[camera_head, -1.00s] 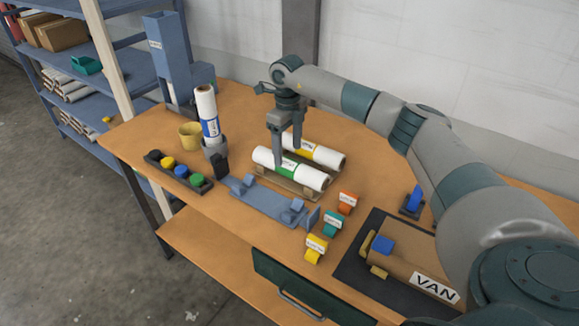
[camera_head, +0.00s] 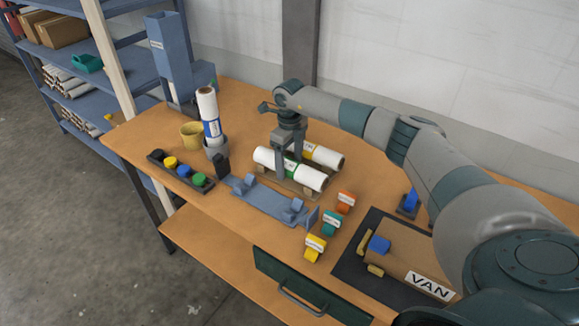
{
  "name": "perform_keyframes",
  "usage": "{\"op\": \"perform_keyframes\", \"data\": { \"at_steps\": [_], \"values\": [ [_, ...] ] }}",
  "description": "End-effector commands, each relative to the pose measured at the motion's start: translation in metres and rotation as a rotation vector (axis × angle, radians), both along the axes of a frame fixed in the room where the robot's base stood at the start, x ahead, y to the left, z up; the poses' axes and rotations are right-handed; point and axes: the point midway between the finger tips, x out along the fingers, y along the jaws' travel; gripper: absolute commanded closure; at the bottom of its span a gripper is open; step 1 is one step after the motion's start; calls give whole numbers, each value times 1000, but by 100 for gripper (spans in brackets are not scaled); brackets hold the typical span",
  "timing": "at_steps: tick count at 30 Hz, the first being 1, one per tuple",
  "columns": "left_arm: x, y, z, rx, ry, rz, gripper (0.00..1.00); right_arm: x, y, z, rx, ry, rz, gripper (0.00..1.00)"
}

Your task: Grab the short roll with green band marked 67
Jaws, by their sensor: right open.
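A short white roll with a green band (camera_head: 308,178) lies on a low wooden cradle in the middle of the bench. The number on its band is too small to read. A second white roll with a yellow band (camera_head: 330,157) lies just behind it. My right gripper (camera_head: 288,170) is open and points down at the green-banded roll, with its fingers around the roll near the band. The fingers and wrist hide part of the band and part of the yellow-banded roll. My left gripper is not in view.
A blue fixture (camera_head: 268,203) lies in front of the rolls. A blue-banded roll (camera_head: 209,114) stands upright at left, beside a yellow cup (camera_head: 191,134). Coloured labelled blocks (camera_head: 331,223) stand to the right. A brown package marked VAN (camera_head: 410,262) lies on a dark mat.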

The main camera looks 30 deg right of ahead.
Motion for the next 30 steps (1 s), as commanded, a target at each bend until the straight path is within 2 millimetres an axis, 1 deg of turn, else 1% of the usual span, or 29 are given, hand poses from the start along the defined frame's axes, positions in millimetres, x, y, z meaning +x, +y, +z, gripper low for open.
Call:
{"op": "perform_keyframes", "data": {
  "at_steps": [9, 14, 15, 16, 25, 30],
  "values": [
    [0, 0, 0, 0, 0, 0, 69, 0, 0, 0, 0, 0, 0, 33],
    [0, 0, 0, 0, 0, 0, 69, 0, 0, 0, 0, 0, 0, 71],
    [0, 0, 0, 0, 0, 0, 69, 0, 0, 0, 0, 0, 0, 81],
    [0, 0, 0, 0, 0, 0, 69, 0, 0, 0, 0, 0, 0, 84],
    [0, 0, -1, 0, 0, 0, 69, 1, 0, 2, 0, -1, 0, 84],
    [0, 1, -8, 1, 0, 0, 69, 1, 0, 10, 0, -2, -1, 84]
  ]
}}
